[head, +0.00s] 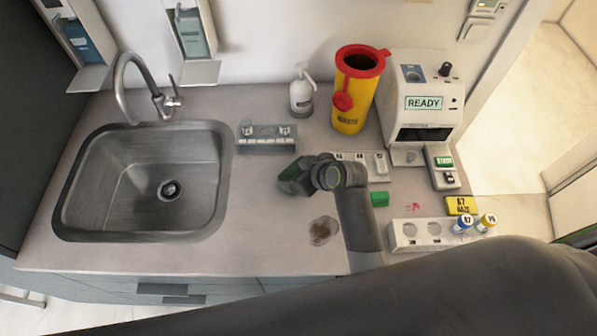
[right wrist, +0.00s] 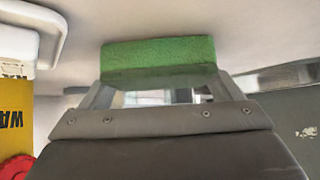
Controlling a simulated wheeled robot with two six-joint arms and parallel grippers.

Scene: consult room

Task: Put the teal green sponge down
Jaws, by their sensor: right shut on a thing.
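A green sponge (right wrist: 160,58) is held between the fingertips of my right gripper in the right wrist view. In the head view, my right gripper (head: 292,180) is over the counter, right of the sink, and a dark green part of the sponge (head: 288,187) shows at its tip. The gripper is shut on the sponge. The wrist hides much of the sponge from the head camera, and I cannot tell how far above the counter it is. My left gripper is not in view.
A brown stain (head: 322,231) marks the counter (head: 265,215). A metal sink (head: 100,205) is left, a grey holder (head: 266,140) behind. A yellow bin (head: 352,95) and a white rack (head: 405,236) stand right.

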